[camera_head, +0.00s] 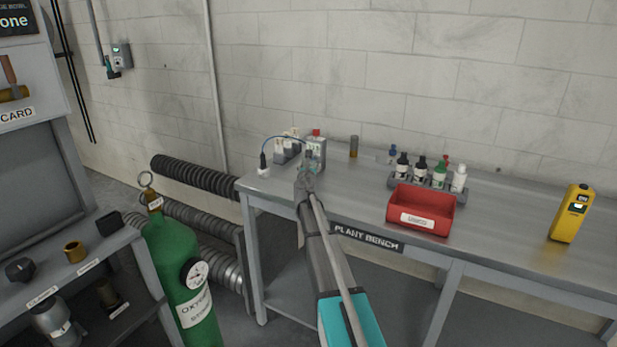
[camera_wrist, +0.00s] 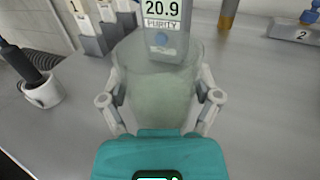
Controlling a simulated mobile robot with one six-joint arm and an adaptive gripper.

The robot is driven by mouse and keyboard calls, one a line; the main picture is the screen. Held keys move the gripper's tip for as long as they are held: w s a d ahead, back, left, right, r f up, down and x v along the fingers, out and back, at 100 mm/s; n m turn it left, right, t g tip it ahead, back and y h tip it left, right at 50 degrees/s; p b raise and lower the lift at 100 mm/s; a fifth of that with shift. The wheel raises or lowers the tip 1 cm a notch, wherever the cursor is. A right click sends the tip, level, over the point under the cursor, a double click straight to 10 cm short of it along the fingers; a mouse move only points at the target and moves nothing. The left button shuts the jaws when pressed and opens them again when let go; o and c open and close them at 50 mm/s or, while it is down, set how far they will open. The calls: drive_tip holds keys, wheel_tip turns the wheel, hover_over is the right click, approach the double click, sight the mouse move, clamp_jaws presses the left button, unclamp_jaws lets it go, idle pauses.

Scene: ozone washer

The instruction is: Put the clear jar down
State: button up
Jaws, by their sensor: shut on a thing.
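The clear jar (camera_wrist: 160,90) is in the wrist view, see-through and slightly greenish, between the two fingers of my gripper (camera_wrist: 160,110). My gripper is shut on it. The jar stands out in front of a grey meter reading 20.9 PURITY (camera_wrist: 162,28), which shows partly through its top. In the head view my gripper (camera_head: 309,178) is over the left part of the plant bench (camera_head: 330,205), and the jar is mostly hidden there by my gripper. I cannot tell whether the jar's base touches the bench top.
A white cup with a black probe (camera_wrist: 42,92) stands to the left. A numbered rack (camera_wrist: 100,30) is behind left. An amber vial (camera_head: 353,146), a bottle rack (camera_head: 425,182), a red bin (camera_head: 421,210) and a yellow meter (camera_head: 571,213) stand rightward. Bench between bin and yellow meter is clear.

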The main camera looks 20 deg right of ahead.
drive_tip(key=shift+f+b, duration=1.3)
drive_tip(key=shift+f, duration=0.25)
drive_tip(key=shift+f, duration=0.15)
drive_tip(key=o, duration=1.1)
drive_tip(key=shift+c, duration=0.2)
drive_tip(key=shift+s+r, duration=0.1)
drive_tip(key=shift+r, duration=0.15)
drive_tip(key=v, duration=1.2)
